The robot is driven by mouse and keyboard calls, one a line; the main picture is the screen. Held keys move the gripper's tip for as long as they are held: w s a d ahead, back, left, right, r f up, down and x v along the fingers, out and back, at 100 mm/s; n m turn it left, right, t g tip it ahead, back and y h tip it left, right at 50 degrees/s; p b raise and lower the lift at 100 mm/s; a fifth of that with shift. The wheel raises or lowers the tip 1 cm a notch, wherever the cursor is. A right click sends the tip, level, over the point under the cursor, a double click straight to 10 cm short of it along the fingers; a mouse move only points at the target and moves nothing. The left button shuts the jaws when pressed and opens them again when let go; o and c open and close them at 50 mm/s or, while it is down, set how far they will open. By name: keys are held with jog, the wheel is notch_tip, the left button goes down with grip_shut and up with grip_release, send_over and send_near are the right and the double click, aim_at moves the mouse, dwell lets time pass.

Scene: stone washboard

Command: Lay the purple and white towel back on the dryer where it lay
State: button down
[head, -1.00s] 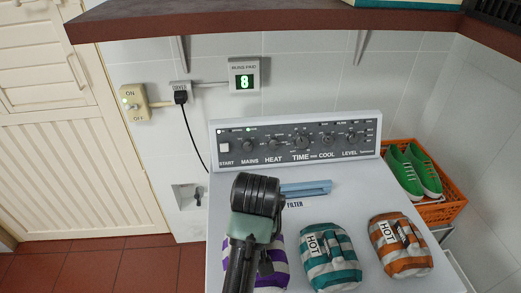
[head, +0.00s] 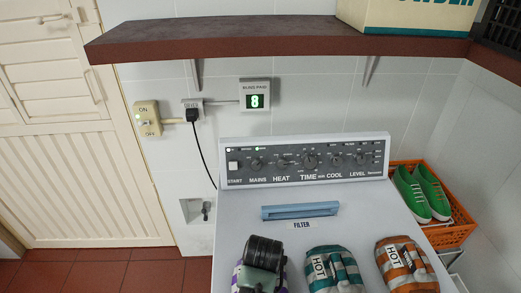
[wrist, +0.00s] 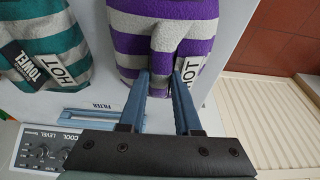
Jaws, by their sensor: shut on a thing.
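The purple and white towel (wrist: 180,20) is a folded, striped bundle with a HOT tag. In the wrist view its raised fold lies between the fingers of my gripper (wrist: 163,82), which is shut on it. In the head view my gripper's upper part covers most of the towel, and only purple edges (head: 238,277) show. The towel is over the front left of the white dryer top (head: 350,222), left of the teal towel. I cannot tell whether its underside touches the dryer.
A teal and white towel (head: 333,270) and an orange and white towel (head: 405,266) lie to the right. A blue filter handle (head: 300,211) and the control panel (head: 305,163) are behind. A brown shelf (head: 270,38) overhangs the back. An orange crate (head: 455,225) holds green shoes.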

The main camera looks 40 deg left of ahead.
jog(key=c, duration=0.6)
grip_release()
jog(key=shift+f, duration=0.15)
jog(key=b+v, duration=0.1)
jog(key=v, duration=1.1)
